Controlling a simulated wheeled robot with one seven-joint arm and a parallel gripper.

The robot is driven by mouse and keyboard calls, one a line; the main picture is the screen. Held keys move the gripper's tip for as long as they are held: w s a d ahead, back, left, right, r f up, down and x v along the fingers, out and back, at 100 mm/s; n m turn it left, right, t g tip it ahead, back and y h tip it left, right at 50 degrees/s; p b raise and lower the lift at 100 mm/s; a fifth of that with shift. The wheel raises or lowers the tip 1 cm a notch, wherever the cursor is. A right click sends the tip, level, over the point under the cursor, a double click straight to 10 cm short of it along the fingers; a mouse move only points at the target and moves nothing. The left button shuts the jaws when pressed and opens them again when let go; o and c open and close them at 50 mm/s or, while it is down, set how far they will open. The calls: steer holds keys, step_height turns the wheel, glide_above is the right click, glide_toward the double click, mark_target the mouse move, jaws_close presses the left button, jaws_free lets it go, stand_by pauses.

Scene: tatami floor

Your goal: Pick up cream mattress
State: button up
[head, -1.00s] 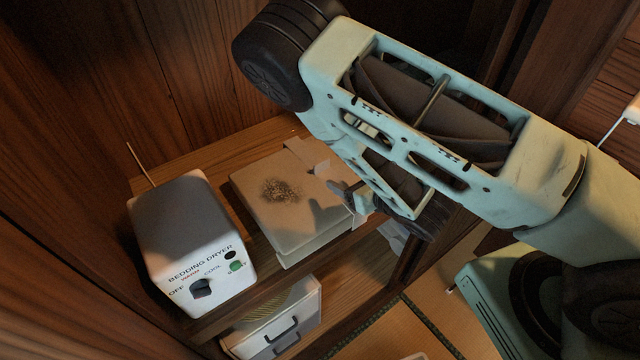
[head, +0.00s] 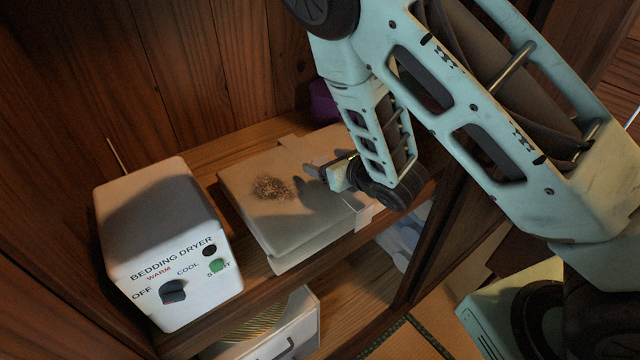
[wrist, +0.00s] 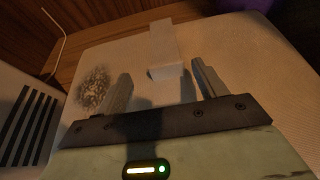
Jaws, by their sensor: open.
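The cream mattress (head: 300,235) lies folded on a wooden shelf, with a dark speckled stain on its top and a pale strap around it. It also fills much of the wrist view (wrist: 225,55), with the stain at the left and the strap (wrist: 166,50) in the middle. My gripper (head: 318,176) is over the mattress top, right of the stain, and casts a shadow on it. In the wrist view its two fingers (wrist: 160,88) are apart with the strap's raised end between and beyond them. Nothing is held. I cannot tell whether the fingertips touch the mattress.
A white bedding dryer (head: 165,240) stands left of the mattress, close beside it. A purple thing (head: 322,102) is at the back of the shelf. A white drawer box (head: 285,335) is below. Wooden walls enclose the back and left.

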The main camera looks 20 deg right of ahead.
mark_target(321, 156)
steer(key=shift+d+p+x, duration=0.2)
steer(key=shift+p+x, duration=0.2)
steer(key=shift+x, duration=1.1)
steer(key=shift+d+p+x, duration=0.15)
steer(key=shift+p+x, duration=0.25)
steer(key=shift+x, duration=1.1)
steer(key=shift+w, duration=0.1)
steer(key=shift+c, duration=0.3)
jaws_close()
steer(key=shift+r, duration=0.15)
